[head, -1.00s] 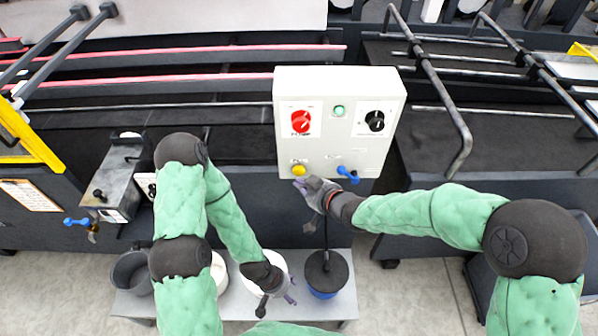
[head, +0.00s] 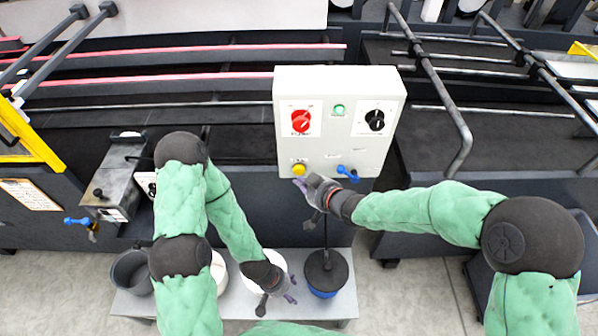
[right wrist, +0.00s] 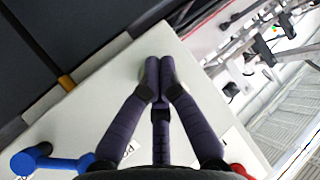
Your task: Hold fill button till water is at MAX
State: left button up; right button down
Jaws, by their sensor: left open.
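The white control box (head: 350,92) carries a yellow button (head: 299,170) at its lower left, which I take as the fill button. My right gripper (head: 302,184) is just below the button in the head view; I cannot tell whether it touches. In the right wrist view its fingertips (right wrist: 159,70) are together, with nothing seen between them, over the white panel face. The button is not clearly visible there. My left gripper (head: 290,288) is open and empty, beside a white bucket (head: 281,262) partly hidden by my arm. No water level or MAX mark is readable.
The box also has a red knob (head: 301,122), a green button (head: 339,110), a black dial (head: 375,120) and a blue lever (head: 347,174). A low grey bench (head: 345,300) holds a dark bucket (head: 131,272) and a blue, dark-topped one (head: 325,275).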

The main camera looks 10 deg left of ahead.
jog(key=shift+w, duration=0.2)
dwell(0.5)
jog(key=shift+w+a, duration=0.1)
jog(key=shift+w, duration=0.15)
jog(key=shift+w+a+r, duration=0.1)
jog(key=shift+w, duration=0.4)
dwell(2.6)
dwell(0.4)
jog(key=shift+s+d, duration=0.2)
jog(key=shift+s, duration=0.75)
jog(key=shift+s+d+b, duration=0.15)
jog(key=shift+s+d, duration=0.1)
jog(key=shift+s, duration=1)
jog(key=shift+s+d+b, duration=0.15)
jog(key=shift+s+d, duration=0.1)
jog(key=shift+s, duration=0.95)
